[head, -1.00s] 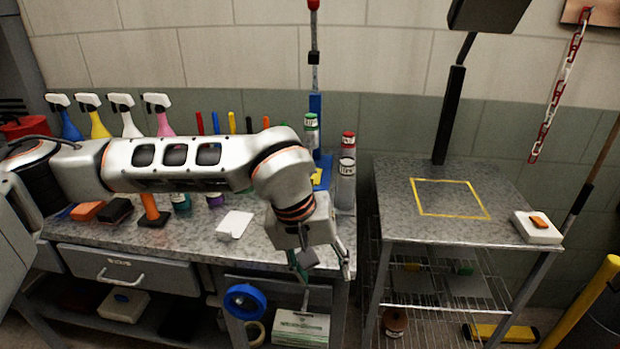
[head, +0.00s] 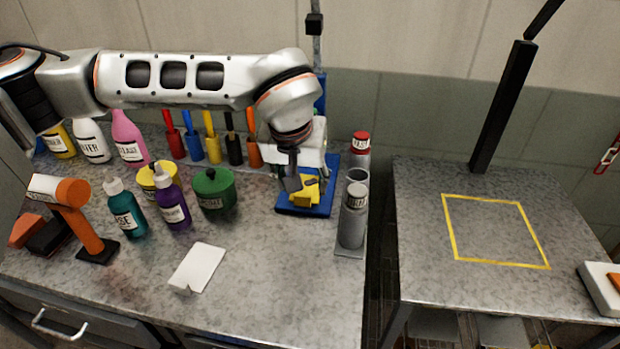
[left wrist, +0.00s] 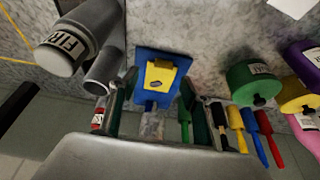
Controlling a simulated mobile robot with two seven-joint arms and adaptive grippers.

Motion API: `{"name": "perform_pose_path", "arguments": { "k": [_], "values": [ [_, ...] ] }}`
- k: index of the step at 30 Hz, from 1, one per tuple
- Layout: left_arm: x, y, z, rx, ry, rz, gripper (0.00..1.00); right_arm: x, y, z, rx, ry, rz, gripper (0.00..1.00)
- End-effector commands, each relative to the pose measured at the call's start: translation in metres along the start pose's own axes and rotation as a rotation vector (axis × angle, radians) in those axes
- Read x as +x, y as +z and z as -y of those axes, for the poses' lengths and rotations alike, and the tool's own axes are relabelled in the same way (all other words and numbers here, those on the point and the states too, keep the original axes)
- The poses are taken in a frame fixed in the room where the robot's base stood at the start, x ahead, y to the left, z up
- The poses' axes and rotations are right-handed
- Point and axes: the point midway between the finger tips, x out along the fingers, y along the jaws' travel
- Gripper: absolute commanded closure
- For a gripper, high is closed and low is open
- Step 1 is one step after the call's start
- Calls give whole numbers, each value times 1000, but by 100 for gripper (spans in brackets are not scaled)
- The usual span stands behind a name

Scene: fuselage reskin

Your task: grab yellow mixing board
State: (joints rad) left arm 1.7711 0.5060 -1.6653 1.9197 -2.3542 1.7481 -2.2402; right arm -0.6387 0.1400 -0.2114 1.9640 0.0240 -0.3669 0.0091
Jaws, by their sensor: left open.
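The yellow mixing board (head: 306,192) is a small yellow piece on a blue base (head: 322,209) at the back right of the left table. In the left wrist view the yellow board (left wrist: 160,76) lies on the blue base (left wrist: 143,58), ahead of the fingers. My left gripper (head: 306,178) points down just above the board, and one finger covers part of it. I cannot tell whether a finger touches the board. My right gripper is not in view.
A grey holder with cans (head: 352,222) stands close right of the blue base. A green pot (head: 214,193), bottles and several coloured-handled tools (head: 212,140) stand to the left. A white card (head: 198,267) lies in front. The right table (head: 430,285) has a clear yellow-taped square.

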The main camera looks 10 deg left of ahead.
Motion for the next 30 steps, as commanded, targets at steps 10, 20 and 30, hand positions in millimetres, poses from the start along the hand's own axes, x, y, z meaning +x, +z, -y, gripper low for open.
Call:
{"name": "perform_pose_path", "arguments": {
  "k": [10,20,30],
  "values": [
    [35,-2,3,-2,0,4,53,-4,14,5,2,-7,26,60],
    [74,-8,8,0,1,3,53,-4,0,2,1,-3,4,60],
    [76,-8,8,0,0,2,74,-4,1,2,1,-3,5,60]
  ]
}}
